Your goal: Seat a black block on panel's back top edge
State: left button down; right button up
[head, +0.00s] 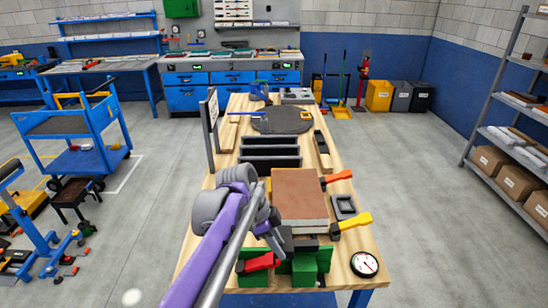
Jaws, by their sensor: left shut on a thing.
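The sandwich panel (299,190), with a brown top and a pale layered near side, lies on the wooden table. My left gripper (281,240) comes in from the lower left and is just in front of the panel's near left corner. It is shut on a small black block (304,244), seen close to the panel's near side. My arm and gripper partly hide the block, and I cannot tell whether it touches the panel. My right gripper is not in view.
Green blocks (305,268) and a red-handled clamp (259,262) are at the near edge. Orange-handled (338,176) and yellow-handled (352,221) tools and a dark square frame (343,207) lie right of the panel. Black trays (270,164) stand behind it. A round gauge (364,264) is near right.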

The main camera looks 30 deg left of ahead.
aim_at(323, 148)
jog(key=i+j, duration=0.85)
jog(key=i, duration=0.05)
